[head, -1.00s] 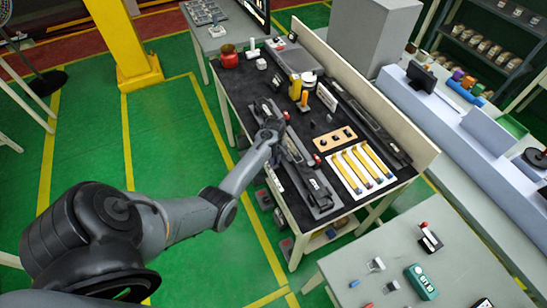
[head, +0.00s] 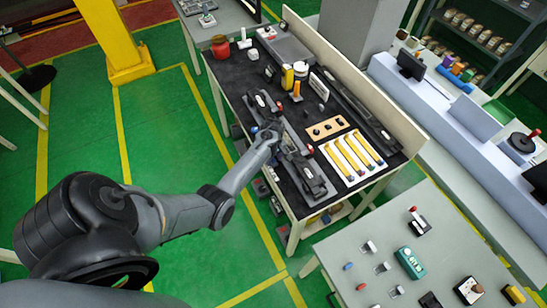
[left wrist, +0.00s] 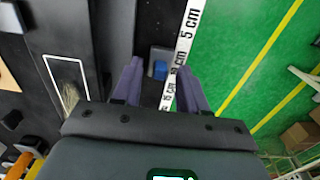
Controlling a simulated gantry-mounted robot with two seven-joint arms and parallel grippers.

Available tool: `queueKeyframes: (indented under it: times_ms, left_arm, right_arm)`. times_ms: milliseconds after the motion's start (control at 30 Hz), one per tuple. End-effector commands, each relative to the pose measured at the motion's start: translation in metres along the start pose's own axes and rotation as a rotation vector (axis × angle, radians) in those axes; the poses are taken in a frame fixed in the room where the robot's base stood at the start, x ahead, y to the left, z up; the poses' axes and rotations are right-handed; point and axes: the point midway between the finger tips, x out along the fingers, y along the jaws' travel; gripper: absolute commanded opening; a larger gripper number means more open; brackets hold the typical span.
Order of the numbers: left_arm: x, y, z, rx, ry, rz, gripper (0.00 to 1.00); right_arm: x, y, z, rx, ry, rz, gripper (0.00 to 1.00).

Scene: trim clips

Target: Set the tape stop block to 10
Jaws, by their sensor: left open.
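A small grey block with a blue knob (left wrist: 160,70), which looks like the tape stop block, sits against a white tape (left wrist: 183,45) with black cm marks in the left wrist view. The numbers beside the block are too small to read surely. The blue knob (head: 254,130) also shows in the head view, at the bench's left edge. My left gripper (left wrist: 158,66) is open, its two purple fingers on either side of the block in the picture. I cannot tell whether they touch it. In the head view my left gripper (head: 268,138) is over the dark rail fixture (head: 312,180). My right gripper is not in view.
The black-topped bench (head: 225,75) holds a red pot (head: 220,47), a yellow bottle (head: 287,77), an orange board (head: 327,127) and a white tray (head: 372,147) with yellow bars. A grey table (head: 350,245) stands at the front right. Green floor lies left of the bench.

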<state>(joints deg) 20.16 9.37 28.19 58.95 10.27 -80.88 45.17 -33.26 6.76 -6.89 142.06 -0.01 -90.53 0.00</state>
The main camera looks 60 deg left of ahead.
Motion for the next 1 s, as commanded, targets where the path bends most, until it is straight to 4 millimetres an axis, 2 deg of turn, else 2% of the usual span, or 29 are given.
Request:
queueKeyframes:
  times_ms: [167,267,700,833,1000]
  left_arm:
    - [-0.006,0.000,0.000,0.001,0.001,0.000,0.43]
    - [-0.016,0.000,-0.001,0.002,0.002,0.000,0.43]
    - [-0.087,0.000,0.000,0.001,0.002,0.001,0.43]
    - [-0.100,0.000,-0.001,0.000,0.001,0.000,0.43]
    - [-0.107,0.000,0.000,0.000,0.001,0.000,0.43]
  right_arm:
    - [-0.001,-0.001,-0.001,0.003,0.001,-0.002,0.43]
    - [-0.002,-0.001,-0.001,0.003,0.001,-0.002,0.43]
    - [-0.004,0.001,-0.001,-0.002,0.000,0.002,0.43]
    - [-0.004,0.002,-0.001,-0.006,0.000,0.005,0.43]
    - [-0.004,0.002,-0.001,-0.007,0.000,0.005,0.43]
